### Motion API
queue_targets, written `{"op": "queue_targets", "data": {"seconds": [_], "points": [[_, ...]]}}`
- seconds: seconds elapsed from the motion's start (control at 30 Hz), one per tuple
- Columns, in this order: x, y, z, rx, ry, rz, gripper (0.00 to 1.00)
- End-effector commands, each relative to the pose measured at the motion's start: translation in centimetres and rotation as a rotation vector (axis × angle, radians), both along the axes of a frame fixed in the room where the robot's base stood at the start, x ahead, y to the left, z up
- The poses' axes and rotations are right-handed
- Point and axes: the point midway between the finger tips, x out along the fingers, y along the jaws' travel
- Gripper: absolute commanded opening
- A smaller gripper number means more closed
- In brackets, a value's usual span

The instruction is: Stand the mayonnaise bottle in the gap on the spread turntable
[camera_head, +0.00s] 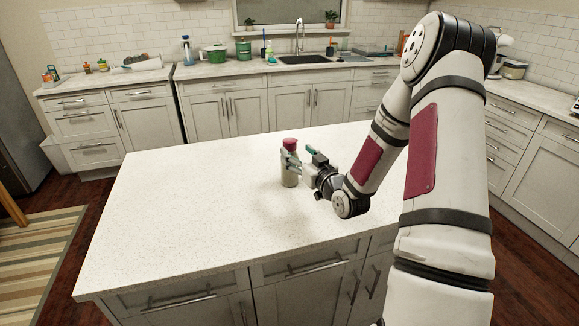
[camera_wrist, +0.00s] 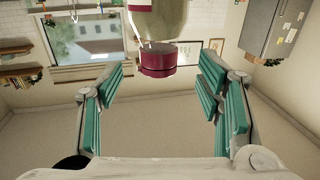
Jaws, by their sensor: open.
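The mayonnaise bottle (camera_head: 289,179), pale with a dark red cap, stands upright on the white island counter. In the wrist view the bottle (camera_wrist: 160,20) is upside down at the top centre, its cap lying across the space between the finger pads. My gripper (camera_head: 293,161) is at the bottle's upper part, reaching in from the right. In the wrist view my gripper (camera_wrist: 162,78) has its green-padded fingers wide apart, with a visible gap on both sides of the cap. I cannot make out a turntable in either view.
The island counter (camera_head: 180,220) is bare around the bottle. Small jars and bottles (camera_head: 88,67) stand on the back left counter. Green pots (camera_head: 243,49), a spray bottle (camera_head: 187,50) and a sink (camera_head: 305,59) are along the back wall. A wooden floor gap separates the counters.

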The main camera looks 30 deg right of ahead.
Motion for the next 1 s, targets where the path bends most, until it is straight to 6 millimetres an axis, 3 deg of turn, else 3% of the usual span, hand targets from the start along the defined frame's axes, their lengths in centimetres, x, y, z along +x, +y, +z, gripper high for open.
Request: {"op": "queue_targets", "data": {"seconds": [0.2, 0.5, 0.8, 0.87, 1.0], "points": [[1.4, -0.1, 0.0, 0.001, 0.001, 0.000, 0.60], [5.4, -0.6, 0.2, 0.001, 0.000, 0.000, 0.60], [5.9, -0.6, 0.1, 0.001, 0.001, 0.000, 0.60], [5.9, -0.6, 0.1, 0.001, 0.001, 0.000, 0.51], [5.9, -0.6, 0.2, 0.000, 0.001, 0.000, 0.19]]}}
